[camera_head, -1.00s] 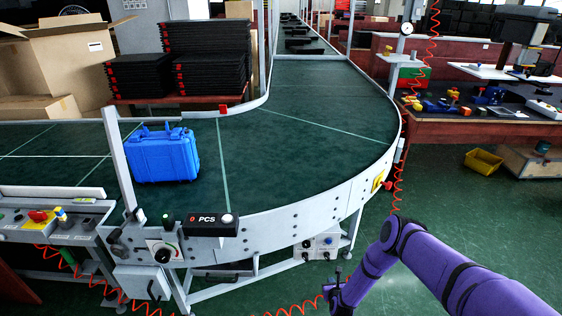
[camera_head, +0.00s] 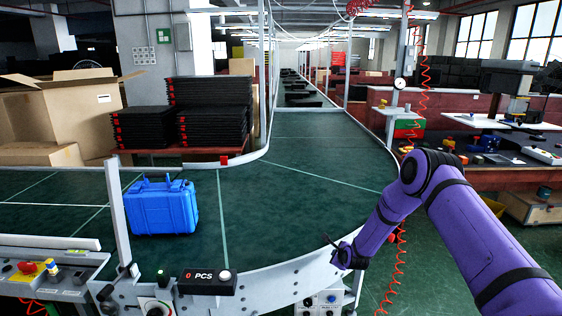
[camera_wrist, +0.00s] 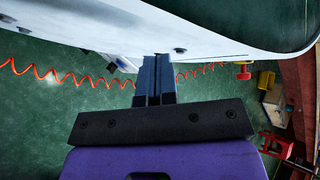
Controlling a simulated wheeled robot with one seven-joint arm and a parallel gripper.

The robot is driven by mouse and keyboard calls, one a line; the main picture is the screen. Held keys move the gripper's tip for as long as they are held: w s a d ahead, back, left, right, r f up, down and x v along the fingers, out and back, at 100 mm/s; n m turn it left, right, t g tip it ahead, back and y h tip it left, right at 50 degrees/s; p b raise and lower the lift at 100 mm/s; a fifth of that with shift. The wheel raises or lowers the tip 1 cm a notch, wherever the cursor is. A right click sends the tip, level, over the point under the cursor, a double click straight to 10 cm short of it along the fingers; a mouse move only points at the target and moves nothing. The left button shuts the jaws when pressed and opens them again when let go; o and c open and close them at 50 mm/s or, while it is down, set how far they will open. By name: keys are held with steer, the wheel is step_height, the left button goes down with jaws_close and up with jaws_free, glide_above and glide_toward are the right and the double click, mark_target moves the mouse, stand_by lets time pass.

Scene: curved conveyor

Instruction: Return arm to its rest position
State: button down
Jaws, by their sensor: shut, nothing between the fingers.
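My purple arm reaches in from the right in the head view, bent at the elbow. My gripper (camera_head: 334,244) is at its end, in front of the conveyor's curved outer edge and seen small and dark. In the wrist view my gripper (camera_wrist: 155,66) has its two fingers together with nothing between them. The fingers point toward the conveyor's pale side wall (camera_wrist: 200,32).
A blue case (camera_head: 162,208) stands on the green curved conveyor (camera_head: 285,190), left of my arm. A control box reading "0 PCS" (camera_head: 207,283) is on the near edge. Coiled red cable (camera_wrist: 75,76) hangs by the conveyor. A workbench (camera_head: 490,172) is at right.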

steer(key=s+d+r+n+g, duration=0.1)
steer(key=s+r+n, duration=0.15)
steer(key=r, duration=0.85)
steer(key=s+d+r+n, duration=0.15)
steer(key=r+n, duration=0.25)
steer(key=r, duration=0.6)
steer(key=s+r+n+g, duration=0.1)
steer(key=s+r+n, duration=0.15)
steer(key=r, duration=0.85)
steer(key=s+d+r+n+h, duration=0.1)
steer(key=s+d+r+n, duration=0.15)
steer(key=s+r, duration=0.65)
steer(key=s+d+r+n+g+h, duration=0.1)
steer(key=s+r+n, duration=0.2)
steer(key=s+r, duration=0.45)
steer(key=s+d+r+n+g, duration=0.1)
steer(key=s+r+n, duration=0.3)
steer(key=s, duration=0.6)
steer(key=s+d+r+n+g, duration=0.1)
steer(key=s+n, duration=0.4)
steer(key=s, duration=1.7)
steer(key=shift+d+r, duration=0.25)
steer(key=shift+r, duration=0.15)
